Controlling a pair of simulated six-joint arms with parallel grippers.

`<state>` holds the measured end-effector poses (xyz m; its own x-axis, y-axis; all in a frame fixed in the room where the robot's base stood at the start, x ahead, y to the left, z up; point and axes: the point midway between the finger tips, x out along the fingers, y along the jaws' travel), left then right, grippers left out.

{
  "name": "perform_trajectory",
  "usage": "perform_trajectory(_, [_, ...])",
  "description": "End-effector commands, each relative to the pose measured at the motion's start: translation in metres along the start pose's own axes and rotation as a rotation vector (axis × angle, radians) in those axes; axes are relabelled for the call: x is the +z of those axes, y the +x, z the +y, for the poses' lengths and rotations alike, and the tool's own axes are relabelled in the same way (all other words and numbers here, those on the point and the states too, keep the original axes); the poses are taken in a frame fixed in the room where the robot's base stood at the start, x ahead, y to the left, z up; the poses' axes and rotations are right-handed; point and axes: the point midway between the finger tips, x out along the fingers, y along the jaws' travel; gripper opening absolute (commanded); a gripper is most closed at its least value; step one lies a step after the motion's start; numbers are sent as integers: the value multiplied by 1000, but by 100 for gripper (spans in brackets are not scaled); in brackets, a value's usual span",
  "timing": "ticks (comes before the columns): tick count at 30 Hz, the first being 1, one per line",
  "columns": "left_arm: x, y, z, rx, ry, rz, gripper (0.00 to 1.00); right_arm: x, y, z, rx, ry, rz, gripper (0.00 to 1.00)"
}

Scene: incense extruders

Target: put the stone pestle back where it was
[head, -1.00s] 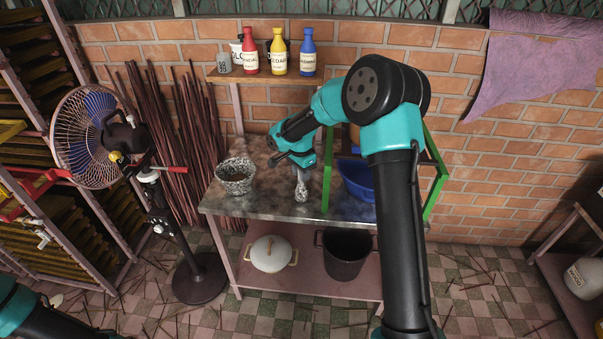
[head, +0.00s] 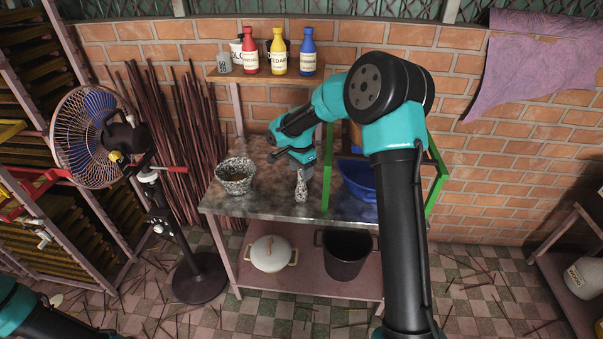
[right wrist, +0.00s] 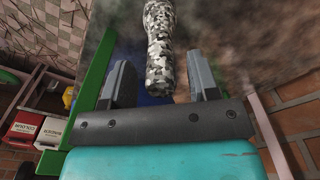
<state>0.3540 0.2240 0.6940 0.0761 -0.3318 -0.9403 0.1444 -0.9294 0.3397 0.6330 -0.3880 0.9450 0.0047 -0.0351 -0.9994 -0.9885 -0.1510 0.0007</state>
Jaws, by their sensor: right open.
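The stone pestle (head: 301,188) is speckled grey and white and stands upright on the metal table top (head: 270,207), to the right of the speckled stone mortar (head: 236,175). In the right wrist view the pestle (right wrist: 159,50) extends between the two fingers with gaps on both sides. My right gripper (head: 301,169) is open at the top of the pestle; in the right wrist view its fingers (right wrist: 160,85) are spread apart. The left gripper is out of view; only part of my left arm shows at the lower left.
A blue basin (head: 357,180) and a green frame (head: 327,170) stand close to the right of the pestle. Several bottles (head: 278,52) stand on the wall shelf above. A dark pot (head: 345,254) and a white lidded pot (head: 270,254) are on the lower shelf. Table space between mortar and pestle is clear.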

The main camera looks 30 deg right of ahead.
Motion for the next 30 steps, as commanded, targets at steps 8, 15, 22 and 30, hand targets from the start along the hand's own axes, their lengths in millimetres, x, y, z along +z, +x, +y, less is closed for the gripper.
perform_trajectory(8, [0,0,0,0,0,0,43,0,-52,-1,-5,0,1,55])
perform_trajectory(15, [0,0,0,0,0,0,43,0,-91,0,-3,-1,0,55])
perform_trajectory(22, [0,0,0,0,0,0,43,0,-105,0,-1,-1,0,55])
perform_trajectory(30, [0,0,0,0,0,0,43,0,-105,0,0,-1,0,55])
